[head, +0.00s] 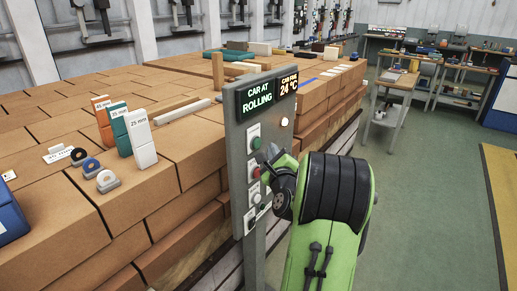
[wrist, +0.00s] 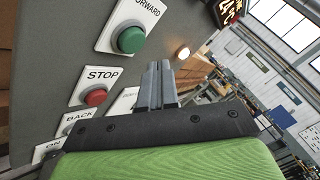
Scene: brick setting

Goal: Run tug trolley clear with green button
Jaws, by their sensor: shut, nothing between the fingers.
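The grey control post (head: 238,170) stands upright in front of a big brick stack. Its display (head: 266,93) reads "CAR AT ROLLING" and 24 °C. The green button (head: 256,143) is near the top of the panel; in the wrist view the green button (wrist: 131,40) sits under the label FORWARD. The red STOP button (wrist: 96,97) is below it, with a BACK label further down. My gripper (wrist: 158,68) has its fingers together and empty, to the right of the green button and apart from it in the picture. No trolley can be clearly made out.
The brick stack (head: 80,175) fills the left, carrying coloured sample blocks (head: 139,137) and small rings. A lit lamp (head: 284,122) is on the panel's right. A shelf trolley (head: 392,95) and workbenches stand at the back right. Green floor at right is open.

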